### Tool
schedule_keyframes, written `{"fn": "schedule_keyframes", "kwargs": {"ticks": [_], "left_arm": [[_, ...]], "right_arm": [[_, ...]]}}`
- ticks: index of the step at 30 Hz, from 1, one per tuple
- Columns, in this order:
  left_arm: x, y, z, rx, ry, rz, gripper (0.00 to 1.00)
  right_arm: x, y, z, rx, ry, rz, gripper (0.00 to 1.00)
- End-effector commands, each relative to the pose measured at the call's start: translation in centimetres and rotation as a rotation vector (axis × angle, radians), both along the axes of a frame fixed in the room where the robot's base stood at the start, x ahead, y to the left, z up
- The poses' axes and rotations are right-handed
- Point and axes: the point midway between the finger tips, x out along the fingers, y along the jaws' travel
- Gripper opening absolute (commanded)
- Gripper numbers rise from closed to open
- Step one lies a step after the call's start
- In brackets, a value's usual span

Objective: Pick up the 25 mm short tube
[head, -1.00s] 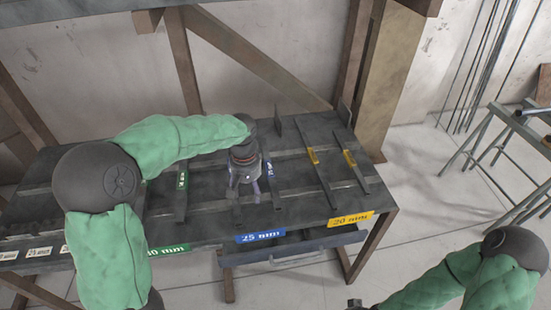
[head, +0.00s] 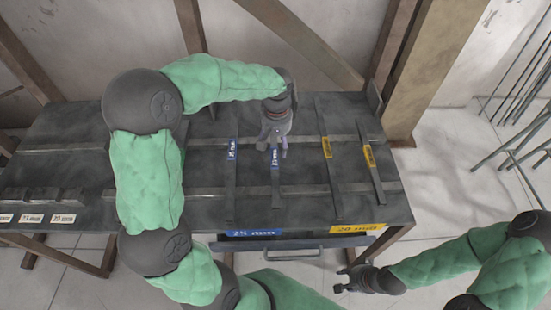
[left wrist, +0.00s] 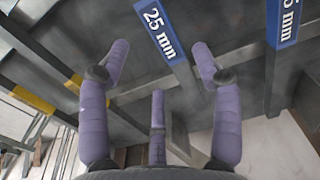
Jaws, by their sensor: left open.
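Two dark rails with blue 25 mm labels lie on the dark rack table: the left rail (head: 231,180) and the right rail (head: 276,190). My left gripper (head: 278,152) is over the far part of the right rail, pointing down, partly covering it.
Rails with yellow labels (head: 326,148) lie to the right. A blue 25 mm sign (head: 253,232) and a yellow 20 mm sign (head: 357,228) mark the front edge, above a drawer handle (head: 292,257). A wooden post (head: 415,75) stands behind the right corner.

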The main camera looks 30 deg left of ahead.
Motion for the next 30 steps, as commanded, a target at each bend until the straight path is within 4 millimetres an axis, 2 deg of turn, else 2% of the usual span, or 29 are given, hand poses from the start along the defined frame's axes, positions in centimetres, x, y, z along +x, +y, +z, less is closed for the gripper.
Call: {"fn": "schedule_keyframes", "kwargs": {"ticks": [1, 8, 18, 26, 28, 30], "left_arm": [[0.0, 0.0, -0.7, 0.0, 0.002, 0.0, 0.65], [-0.2, 0.0, -1.7, 0.0, 0.001, -0.001, 0.65], [-0.7, -0.3, -6.0, 0.0, 0.002, -0.001, 0.65], [-0.6, -0.3, -6.4, -0.001, -0.001, -0.001, 0.65], [-0.6, -0.3, -6.3, -0.001, -0.001, -0.001, 0.51], [-0.6, -0.3, -6.3, -0.001, -0.001, -0.001, 0.31]], "right_arm": [[0.0, 0.0, -0.2, 0.0, 0.0, 0.0, 0.4], [0.1, 0.0, -0.5, 0.0, -0.001, 0.0, 0.4], [0.1, 0.0, -1.9, 0.0, -0.001, 0.0, 0.4], [0.1, 0.0, -1.9, 0.0, -0.001, 0.0, 0.4], [0.1, 0.0, -1.9, 0.0, -0.001, 0.0, 0.4], [0.1, 0.0, -1.9, 0.0, -0.001, 0.0, 0.4]]}}
